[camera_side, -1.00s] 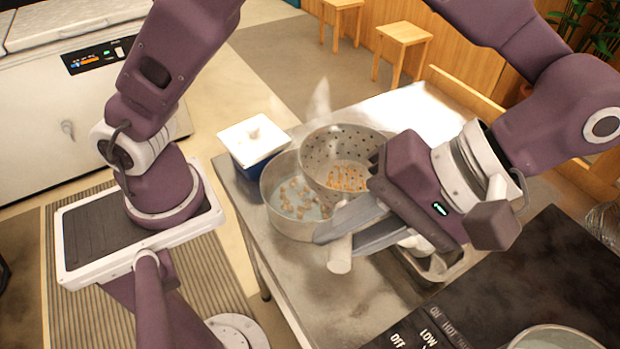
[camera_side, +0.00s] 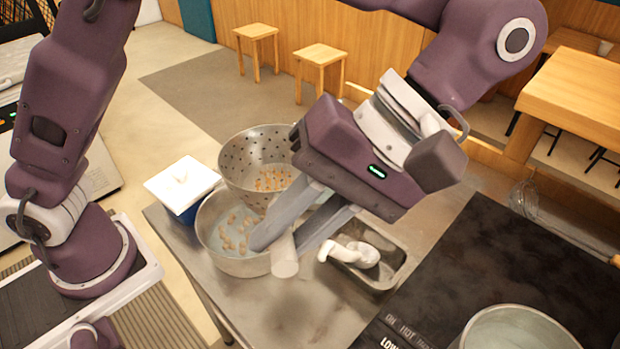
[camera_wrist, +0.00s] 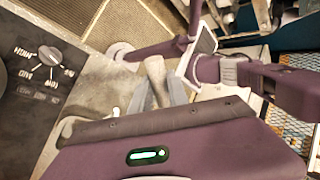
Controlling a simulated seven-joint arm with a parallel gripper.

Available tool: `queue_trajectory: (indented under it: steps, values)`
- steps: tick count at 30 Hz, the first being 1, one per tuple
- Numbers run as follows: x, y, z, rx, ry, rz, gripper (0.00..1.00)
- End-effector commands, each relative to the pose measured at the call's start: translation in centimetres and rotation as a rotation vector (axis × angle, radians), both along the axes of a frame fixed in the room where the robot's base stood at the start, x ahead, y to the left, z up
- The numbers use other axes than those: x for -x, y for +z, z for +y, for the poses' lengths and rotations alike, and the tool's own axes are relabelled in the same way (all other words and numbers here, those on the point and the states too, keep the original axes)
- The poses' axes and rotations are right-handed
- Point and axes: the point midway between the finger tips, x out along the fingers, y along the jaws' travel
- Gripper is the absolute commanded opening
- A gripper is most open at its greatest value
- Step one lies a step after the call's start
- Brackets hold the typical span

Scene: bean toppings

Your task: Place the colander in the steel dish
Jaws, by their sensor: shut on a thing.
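The perforated metal colander (camera_side: 236,166) holds tan beans and appears raised over the back of a round metal pot (camera_side: 222,258). My gripper (camera_side: 277,238) is shut on the colander's pale round handle (camera_side: 285,262); the handle also shows between the fingers in the wrist view (camera_wrist: 155,70). The fingers hide where the handle joins the bowl. A rectangular steel dish (camera_side: 389,278) is on the counter right of the fingers, with a white curved object (camera_side: 362,252) in it. The colander is apart from this dish.
The pot holds liquid and loose beans. A blue box with a white lid (camera_side: 183,185) stands left of it. A black stove (camera_side: 470,250) with another pot (camera_side: 515,335) is at the right. The front steel counter (camera_side: 290,310) is clear.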

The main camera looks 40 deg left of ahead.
Motion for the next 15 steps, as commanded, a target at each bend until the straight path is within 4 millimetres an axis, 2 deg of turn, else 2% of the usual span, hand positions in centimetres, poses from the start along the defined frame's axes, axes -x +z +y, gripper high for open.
queue_trajectory:
  steps: [8,11,15]
  values:
    - [-5.4,-1.3,0.0,-0.006,0.404,0.003,0.00]
    - [-8.2,-1.7,0.4,-0.007,0.601,0.003,0.00]
    - [-13.2,-2.1,1.6,-0.009,0.934,0.004,0.00]
